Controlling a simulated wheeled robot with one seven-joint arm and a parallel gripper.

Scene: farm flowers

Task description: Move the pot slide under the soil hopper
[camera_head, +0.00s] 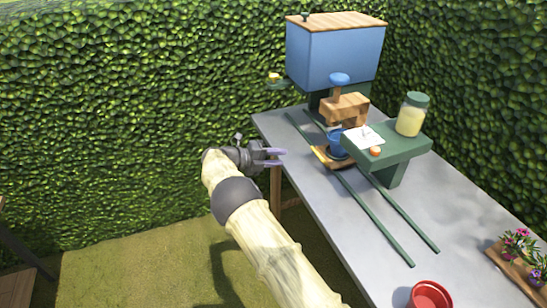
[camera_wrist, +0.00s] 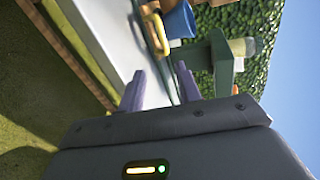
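The pot slide (camera_head: 321,157) is a small wooden plate with a yellow handle on the green rails (camera_head: 375,213), carrying a blue pot (camera_head: 337,146). The soil hopper (camera_head: 335,58) is a blue box with a wooden lid at the back of the table. The slide sits in front of it, beside the green stand. My gripper (camera_head: 279,157) is open and empty, left of the slide and off the table's left edge. In the wrist view, the yellow handle (camera_wrist: 157,35) and blue pot (camera_wrist: 181,20) show beyond my parted purple fingertips (camera_wrist: 160,70).
A green stand (camera_head: 405,145) overhangs the rails, bearing a jar (camera_head: 411,115), a paper and an orange knob. A wooden block (camera_head: 345,109) with a blue knob sits below the hopper. A red pot (camera_head: 430,295) and a flower tray (camera_head: 518,275) stand nearer. Hedges close the back.

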